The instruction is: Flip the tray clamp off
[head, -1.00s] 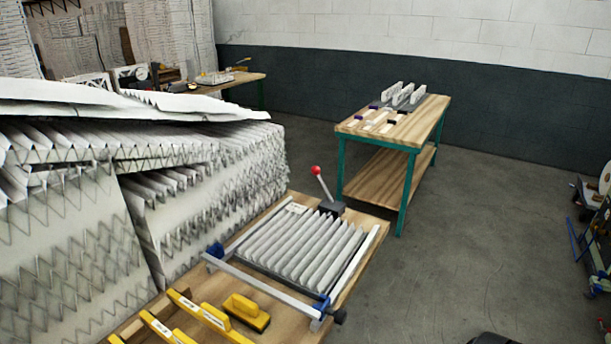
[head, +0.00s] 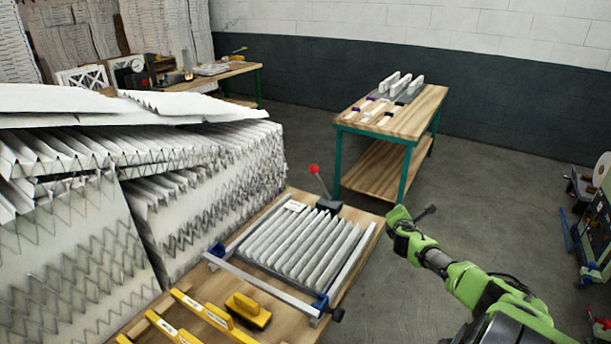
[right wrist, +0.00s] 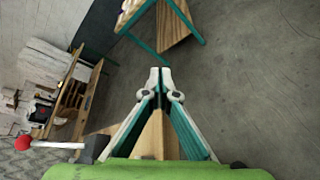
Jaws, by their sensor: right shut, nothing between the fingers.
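The tray clamp is a lever with a red ball knob (head: 314,169) on a black block (head: 329,205), at the far end of a tray (head: 233,274) holding a white pleated filter (head: 300,243). The lever stands up, tilted to the left. My right gripper (head: 430,210) is right of the workbench, apart from the clamp, its fingers shut and empty. In the right wrist view the fingertips (right wrist: 160,72) meet, and the red knob (right wrist: 22,142) is at lower left. My left gripper is not in view.
A large stack of pleated filters (head: 205,190) crowds the left of the bench. Yellow-handled tools (head: 245,308) lie at the bench's near end. A second table (head: 420,118) stands behind. The floor right of the bench is open around my arm.

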